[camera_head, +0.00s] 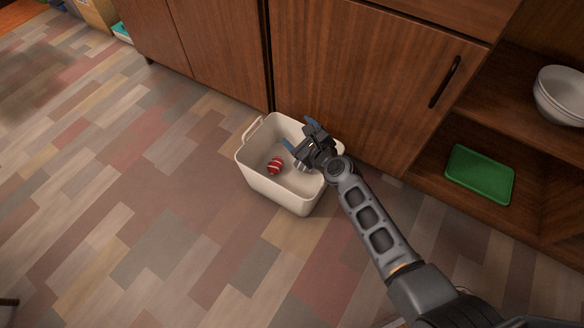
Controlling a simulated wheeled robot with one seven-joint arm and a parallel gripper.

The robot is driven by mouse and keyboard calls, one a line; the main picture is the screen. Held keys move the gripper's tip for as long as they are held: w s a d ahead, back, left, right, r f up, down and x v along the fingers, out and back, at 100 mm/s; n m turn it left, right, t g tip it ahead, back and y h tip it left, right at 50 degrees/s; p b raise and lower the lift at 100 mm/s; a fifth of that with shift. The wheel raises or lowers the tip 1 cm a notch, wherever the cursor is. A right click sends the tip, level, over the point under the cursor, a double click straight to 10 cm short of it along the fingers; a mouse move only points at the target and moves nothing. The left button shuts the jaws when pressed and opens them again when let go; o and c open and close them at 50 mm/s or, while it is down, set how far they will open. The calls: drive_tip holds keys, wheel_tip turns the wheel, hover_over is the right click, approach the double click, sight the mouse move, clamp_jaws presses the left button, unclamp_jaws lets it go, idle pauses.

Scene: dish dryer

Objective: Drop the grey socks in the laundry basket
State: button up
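The laundry basket (270,187) is a cream-white open bin with a handle, standing on the floor against the wooden cabinet. My gripper (297,134) is over the right part of the basket, with its two blue-tipped fingers spread apart. I see nothing between the fingers. A small greyish patch (300,167) shows inside the basket just below the gripper, partly hidden by it. I cannot tell whether this is the grey socks. A red item with white stripes (275,166) lies on the basket floor.
Wooden cabinet doors (355,80) rise right behind the basket. Open shelves at the right hold white bowls (561,95) and a green tray (480,175). The patchwork floor (150,210) to the left is clear. Boxes (97,14) stand at the far top left.

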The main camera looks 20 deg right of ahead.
drive_tip(key=p+v, duration=0.3)
drive_tip(key=v, duration=0.4)
drive_tip(key=shift+s+r, duration=0.15)
drive_tip(key=shift+s, duration=0.2)
idle(0.4)
